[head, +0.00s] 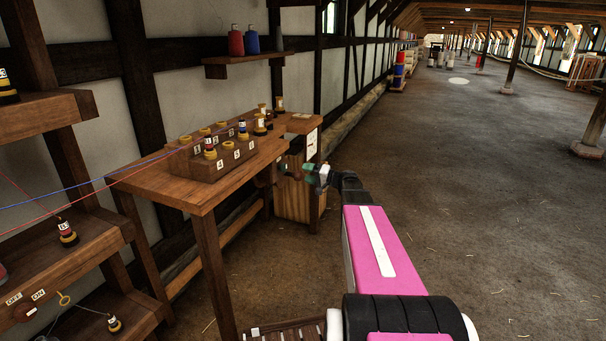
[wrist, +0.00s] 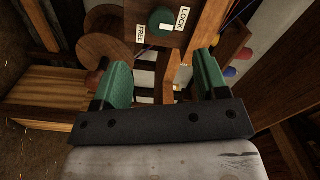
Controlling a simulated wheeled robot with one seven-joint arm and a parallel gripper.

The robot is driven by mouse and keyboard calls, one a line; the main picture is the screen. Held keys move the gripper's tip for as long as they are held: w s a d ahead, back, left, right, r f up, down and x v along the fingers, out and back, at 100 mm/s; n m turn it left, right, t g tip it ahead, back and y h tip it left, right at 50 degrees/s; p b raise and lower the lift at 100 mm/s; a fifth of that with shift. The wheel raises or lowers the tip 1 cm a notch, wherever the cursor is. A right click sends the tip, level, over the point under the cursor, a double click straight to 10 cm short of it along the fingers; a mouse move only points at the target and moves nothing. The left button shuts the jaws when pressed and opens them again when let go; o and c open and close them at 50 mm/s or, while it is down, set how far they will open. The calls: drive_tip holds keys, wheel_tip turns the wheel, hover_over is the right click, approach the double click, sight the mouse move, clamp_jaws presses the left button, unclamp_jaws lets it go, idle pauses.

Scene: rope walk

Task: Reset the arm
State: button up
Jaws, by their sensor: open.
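My arm (head: 378,245), with its pink and white link, stretches forward from the bottom right of the head view. My gripper (head: 304,169) is at its far end, beside the right end of the workbench. In the wrist view my gripper (wrist: 163,78) has its two green fingers spread wide with nothing held between them. Beyond the fingertips is a green knob (wrist: 161,20) with a white mark, on a wooden panel labelled FREE and LOCK.
The workbench (head: 160,186) carries a numbered wooden rack (head: 208,167) with several bobbins. A wall shelf (head: 240,67) holds red and blue spools. Red and blue strands cross from the left shelves (head: 85,243). The floor (head: 480,180) to the right is open.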

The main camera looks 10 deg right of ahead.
drive_tip(key=s+a+f+n+g+h, duration=0.1)
drive_tip(key=s+a+f+g+h, duration=0.25)
drive_tip(key=s+a+f, duration=0.35)
drive_tip(key=s+a+f+n+g+h, duration=0.15)
drive_tip(key=s+a+f+g, duration=0.3)
drive_tip(key=s, duration=0.45)
drive_tip(key=s+d+f+g+h, duration=0.1)
drive_tip(key=s+f+h, duration=0.2)
drive_tip(key=s, duration=0.4)
drive_tip(key=s+d+f+g+h, duration=0.1)
drive_tip(key=s+f+h, duration=0.2)
drive_tip(key=s+h, duration=0.3)
drive_tip(key=shift+s+d+g+h, duration=0.3)
drive_tip(key=shift+s+d, duration=0.1)
drive_tip(key=shift+s, duration=0.3)
drive_tip(key=shift+n, duration=0.25)
